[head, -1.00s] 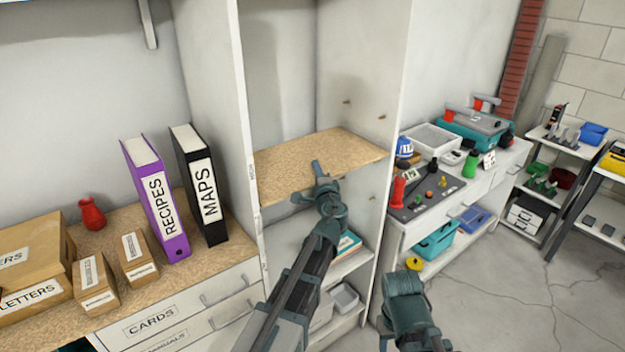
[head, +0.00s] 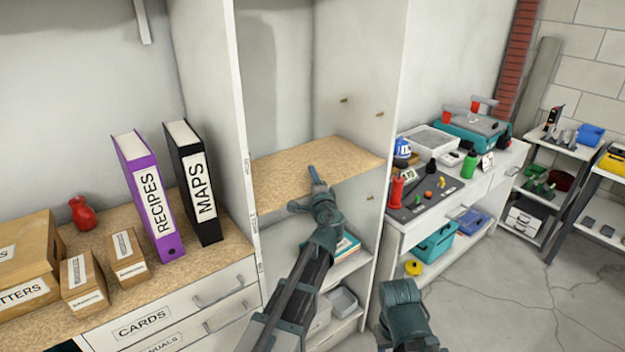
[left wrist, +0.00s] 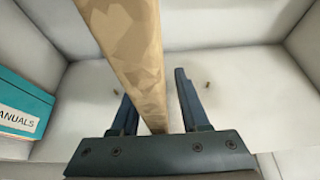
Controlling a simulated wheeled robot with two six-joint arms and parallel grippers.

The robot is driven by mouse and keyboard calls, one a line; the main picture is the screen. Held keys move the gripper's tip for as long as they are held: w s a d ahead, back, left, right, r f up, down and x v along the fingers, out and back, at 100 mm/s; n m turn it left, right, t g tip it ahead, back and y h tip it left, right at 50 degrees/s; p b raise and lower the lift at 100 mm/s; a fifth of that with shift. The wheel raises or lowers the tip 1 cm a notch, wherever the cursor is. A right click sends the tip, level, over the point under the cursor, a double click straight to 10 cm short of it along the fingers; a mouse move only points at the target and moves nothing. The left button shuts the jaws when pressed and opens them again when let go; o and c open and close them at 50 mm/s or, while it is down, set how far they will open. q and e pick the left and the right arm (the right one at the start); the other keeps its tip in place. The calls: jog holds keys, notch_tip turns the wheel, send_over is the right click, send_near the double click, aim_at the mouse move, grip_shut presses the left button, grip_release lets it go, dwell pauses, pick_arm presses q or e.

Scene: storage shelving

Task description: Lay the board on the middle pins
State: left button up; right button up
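The tan speckled board (head: 290,182) lies across the tall white cabinet bay, about level. Its thin edge (left wrist: 135,60) runs between my left gripper's fingers in the left wrist view. My left gripper (head: 303,190) is at the board's front edge, with one finger above and one below. Any pins directly under the board are hidden.
White cabinet walls (head: 360,60) close in the board on both sides. Below it, a shelf holds a teal book (head: 345,246), also seen in the left wrist view (left wrist: 20,105). Binders (head: 198,185) stand on the left counter. A cluttered bench (head: 425,200) is at the right.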

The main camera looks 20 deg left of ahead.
pick_arm(q)
jog(key=shift+r, duration=0.25)
jog(key=v, duration=1.2)
jog(key=shift+f, duration=0.1)
jog(key=s+f+n+g+h, duration=0.2)
jog(key=s+f+n+g, duration=0.65)
jog(key=s+f, duration=0.5)
jog(key=s+d+f+g+h, duration=0.5)
jog(key=s+d+f+g, duration=0.3)
jog(key=s+d, duration=0.3)
jog(key=shift+s+d+f, duration=0.15)
jog(key=shift+s+f, duration=0.05)
jog(key=shift+s, duration=0.4)
jog(key=shift+r, duration=0.1)
